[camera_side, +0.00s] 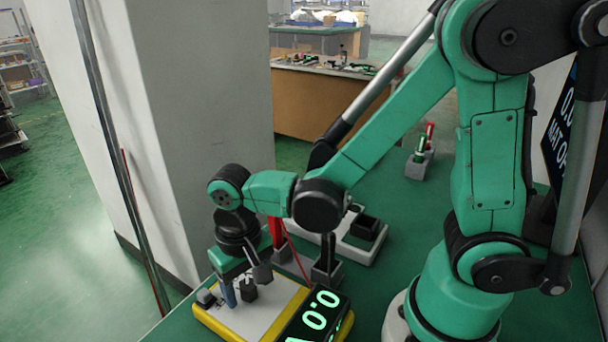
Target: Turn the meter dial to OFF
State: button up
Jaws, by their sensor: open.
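The meter (268,304) lies on the green table at the bottom of the view, with a yellow body and a pale face. Its dark display (314,318) shows green lit digits that look like 0.0. A small dark dial (248,293) stands up from the pale face. My gripper (244,284) points down over the face, open, with one finger on each side of the dial. I cannot tell whether the fingers touch it. The dial's markings and its pointing direction are too small and partly hidden.
A dark block (207,298) sits at the meter's left corner. Behind the meter are a red upright part (276,231), a dark lever fixture (327,265) and a pale fixture (362,238). A grey block with red and green handles (420,160) stands farther back. A pillar (200,120) rises left.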

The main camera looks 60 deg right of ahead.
grip_shut()
jog(key=shift+n, duration=0.4)
jog(key=n, duration=0.3)
jog(key=shift+n, duration=0.4)
jog(key=n, duration=1.3)
jog(key=shift+n, duration=0.3)
